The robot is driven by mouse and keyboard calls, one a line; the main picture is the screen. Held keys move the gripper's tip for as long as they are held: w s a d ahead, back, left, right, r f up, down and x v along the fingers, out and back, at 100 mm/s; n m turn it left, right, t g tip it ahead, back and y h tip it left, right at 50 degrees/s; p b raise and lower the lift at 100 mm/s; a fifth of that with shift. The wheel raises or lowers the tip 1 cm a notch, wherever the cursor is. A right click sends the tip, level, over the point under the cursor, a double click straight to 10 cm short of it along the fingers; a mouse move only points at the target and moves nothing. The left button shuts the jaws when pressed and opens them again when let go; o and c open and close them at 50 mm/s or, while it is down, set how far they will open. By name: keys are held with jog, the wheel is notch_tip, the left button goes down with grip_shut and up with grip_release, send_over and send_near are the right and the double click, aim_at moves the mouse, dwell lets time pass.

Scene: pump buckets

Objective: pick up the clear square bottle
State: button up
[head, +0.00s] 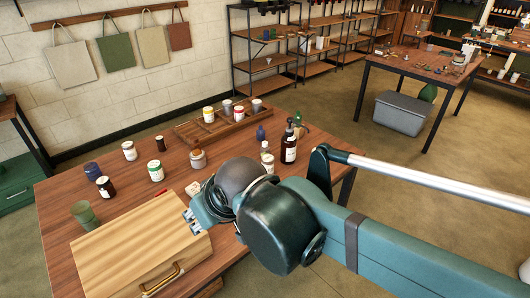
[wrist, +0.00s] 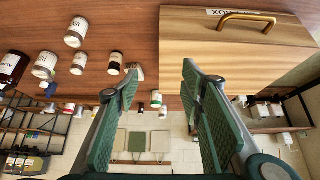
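I cannot tell for sure which thing is the clear square bottle. A greyish, squat bottle with a brownish top (head: 198,159) stands mid-table and may be it; its shape is too small to make out. My gripper (head: 192,222) is low over the table, at the right end of the wooden box. In the wrist view my gripper (wrist: 161,76) is open, with two green ribbed fingers wide apart and nothing between them. A pale thing is partly hidden behind the left finger there.
The wooden box (head: 135,248) with a brass handle fills the table's front left. A green cup (head: 84,214), a brown jar (head: 105,187) and a white jar (head: 156,171) stand behind it. A dark pump bottle (head: 288,148) stands right; a wooden tray (head: 215,128) of jars stands at the back.

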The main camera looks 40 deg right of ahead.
jog(key=w+d+r+m+g+h+p, duration=0.1)
jog(key=w+d+r+m+h+p, duration=0.2)
jog(key=w+d, duration=0.5)
jog(key=m+g+h+p, duration=0.2)
jog(key=m+g+p, duration=0.4)
jog(key=m+p, duration=0.7)
send_over(264, 143)
jog(key=a+b, duration=0.2)
jog(key=b, duration=0.1)
notch_tip(264, 143, down, 12)
jog(key=m, duration=0.2)
jog(key=shift+w+a+m, duration=0.1)
jog(key=shift+w+m, duration=0.05)
jog(key=shift+m, duration=0.25)
jog(key=shift+x, duration=1.25)
jog(key=shift+f, duration=0.1)
